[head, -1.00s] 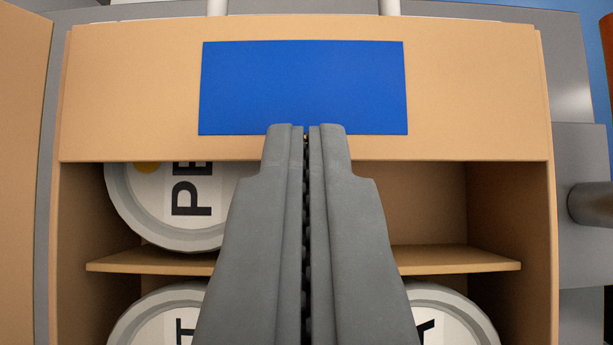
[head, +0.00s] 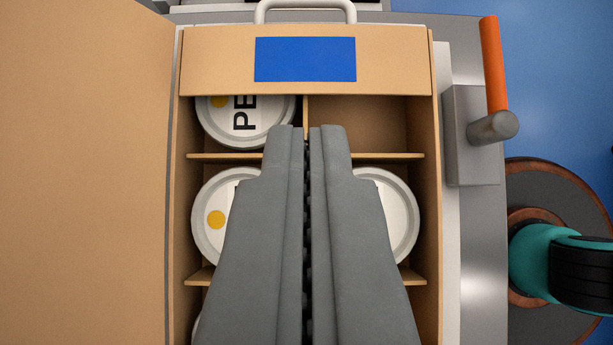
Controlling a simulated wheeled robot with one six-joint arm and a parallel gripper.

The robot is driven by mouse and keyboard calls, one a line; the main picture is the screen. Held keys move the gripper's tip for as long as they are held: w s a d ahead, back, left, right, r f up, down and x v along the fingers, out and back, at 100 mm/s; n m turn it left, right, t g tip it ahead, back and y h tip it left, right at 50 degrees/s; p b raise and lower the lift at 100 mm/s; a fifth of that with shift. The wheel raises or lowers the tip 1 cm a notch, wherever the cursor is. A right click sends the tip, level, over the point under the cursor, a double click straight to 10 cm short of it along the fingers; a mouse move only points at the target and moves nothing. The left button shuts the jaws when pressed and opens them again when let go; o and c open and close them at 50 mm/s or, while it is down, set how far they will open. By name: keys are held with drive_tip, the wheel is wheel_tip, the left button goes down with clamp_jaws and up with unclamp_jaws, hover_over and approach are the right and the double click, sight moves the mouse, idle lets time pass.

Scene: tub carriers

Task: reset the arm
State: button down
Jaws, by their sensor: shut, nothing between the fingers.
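My gripper (head: 306,130) is shut with nothing between its fingers. It points up the picture and hangs over the middle of a tan carrier (head: 211,62) with a blue panel (head: 305,60) and a light handle (head: 305,5). White tubs sit in the carrier's compartments: one at upper left (head: 246,122) with "PE" on its lid, one at middle left (head: 211,212), and one at middle right (head: 399,215). The upper right compartment (head: 360,122) looks empty. My gripper hides much of the middle and lower compartments.
A large tan panel (head: 80,170) fills the left side. At right are a grey block with a round peg (head: 494,127), an orange bar (head: 493,62), and a dark round thing with a teal and black part (head: 540,262). Blue floor (head: 555,90) shows at far right.

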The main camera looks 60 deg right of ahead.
drive_tip(key=shift+s+a+r, duration=0.2)
drive_tip(key=shift+r, duration=0.1)
drive_tip(key=s+d+r+n+t+y, duration=0.2)
drive_tip(key=s+d+n+t, duration=0.4)
drive_tip(key=s, duration=0.7)
drive_tip(key=s+d+r+n+t+y, duration=0.2)
drive_tip(key=s+d+n+t+y, duration=0.3)
drive_tip(key=s, duration=0.9)
drive_tip(key=d+n+t, duration=0.1)
drive_tip(key=d+t, duration=0.1)
drive_tip(key=shift+d+y, duration=0.3)
drive_tip(key=shift+d, duration=0.1)
